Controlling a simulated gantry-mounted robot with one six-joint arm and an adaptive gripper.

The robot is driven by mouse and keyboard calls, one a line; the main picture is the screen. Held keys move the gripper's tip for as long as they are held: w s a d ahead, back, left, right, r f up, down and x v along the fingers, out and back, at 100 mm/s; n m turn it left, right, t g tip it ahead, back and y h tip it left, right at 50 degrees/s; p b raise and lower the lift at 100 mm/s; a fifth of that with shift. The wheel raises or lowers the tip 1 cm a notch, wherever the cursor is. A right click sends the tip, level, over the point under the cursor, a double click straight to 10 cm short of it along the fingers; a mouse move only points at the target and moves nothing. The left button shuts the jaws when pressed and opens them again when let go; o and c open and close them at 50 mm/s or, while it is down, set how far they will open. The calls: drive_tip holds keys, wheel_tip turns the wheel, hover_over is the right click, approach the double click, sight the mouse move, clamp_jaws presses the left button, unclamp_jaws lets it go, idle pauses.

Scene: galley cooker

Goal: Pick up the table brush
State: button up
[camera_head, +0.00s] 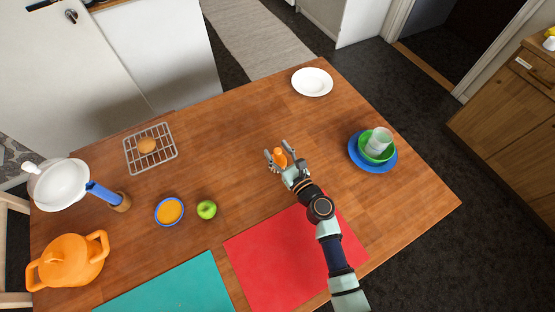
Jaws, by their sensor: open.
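My gripper (278,154) is open over the middle of the wooden table, with its fingers pointing to the back of the table. A small orange object (280,158) shows between the fingers. It may be the table brush, but it is too small and too covered by the gripper to be sure. I cannot tell whether the fingers touch it. The gripper hides its near end.
A green apple (206,209) and a blue-rimmed bowl (157,218) lie left, with a wire rack (131,157) beyond. An orange pot (72,262) and white pan (60,186) stand far left. A white plate (312,82) and blue plate (372,168) are right. A red mat (280,255) lies below my arm.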

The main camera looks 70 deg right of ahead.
clamp_jaws()
idle(0.3)
wheel_tip(320, 180, up, 20)
drive_tip(key=p, duration=1.5)
drive_tip(key=shift+p, duration=0.35)
